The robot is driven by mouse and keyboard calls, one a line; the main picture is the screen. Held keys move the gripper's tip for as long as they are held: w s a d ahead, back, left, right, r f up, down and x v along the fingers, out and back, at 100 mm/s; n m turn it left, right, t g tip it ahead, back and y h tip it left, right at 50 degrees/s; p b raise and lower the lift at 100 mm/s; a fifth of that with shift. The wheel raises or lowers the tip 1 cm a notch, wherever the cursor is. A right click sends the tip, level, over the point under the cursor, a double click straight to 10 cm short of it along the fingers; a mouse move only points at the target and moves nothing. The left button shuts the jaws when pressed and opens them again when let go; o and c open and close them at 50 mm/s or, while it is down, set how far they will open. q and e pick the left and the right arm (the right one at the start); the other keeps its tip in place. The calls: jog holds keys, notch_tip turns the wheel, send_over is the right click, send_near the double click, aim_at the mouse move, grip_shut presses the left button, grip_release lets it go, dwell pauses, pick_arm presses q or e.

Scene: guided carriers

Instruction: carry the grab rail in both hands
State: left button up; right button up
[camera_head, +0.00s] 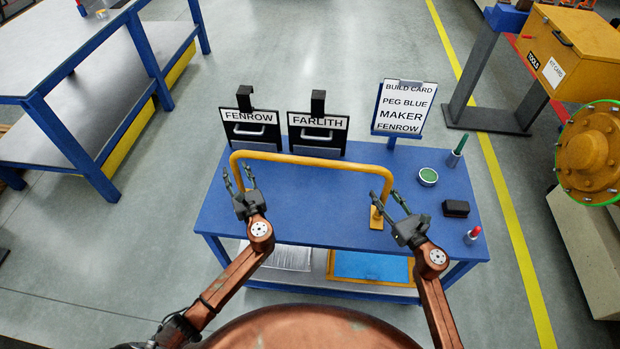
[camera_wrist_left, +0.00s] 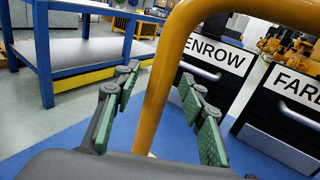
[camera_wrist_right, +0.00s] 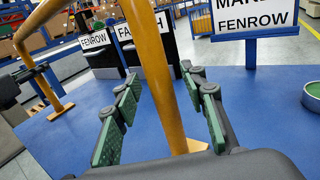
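The grab rail (camera_head: 315,162) is a yellow inverted U standing upright on the blue table (camera_head: 300,215). Its right leg ends in a flat foot. My left gripper (camera_head: 238,178) is open at the left leg; in the left wrist view that leg (camera_wrist_left: 165,75) shows between the spread green finger pads, with gaps on both sides. My right gripper (camera_head: 388,202) is open at the right leg; in the right wrist view the leg (camera_wrist_right: 155,75) shows between the spread fingers. I cannot tell how deep either leg sits between the fingers.
Two black holders labelled FENROW (camera_head: 250,131) and FARLITH (camera_head: 318,135) stand behind the rail. A build card (camera_head: 404,106) reads PEG BLUE, MAKER FENROW. A green-topped round tin (camera_head: 428,177), black block (camera_head: 456,208) and red-tipped item (camera_head: 472,236) are at right.

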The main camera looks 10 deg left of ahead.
pick_arm(q)
jog(key=shift+c, duration=0.6)
pick_arm(e)
jog(key=shift+c, duration=0.6)
pick_arm(q)
grip_shut()
pick_arm(e)
grip_shut()
pick_arm(q)
jog(key=shift+r, duration=0.3)
pick_arm(e)
jog(key=shift+r, duration=0.25)
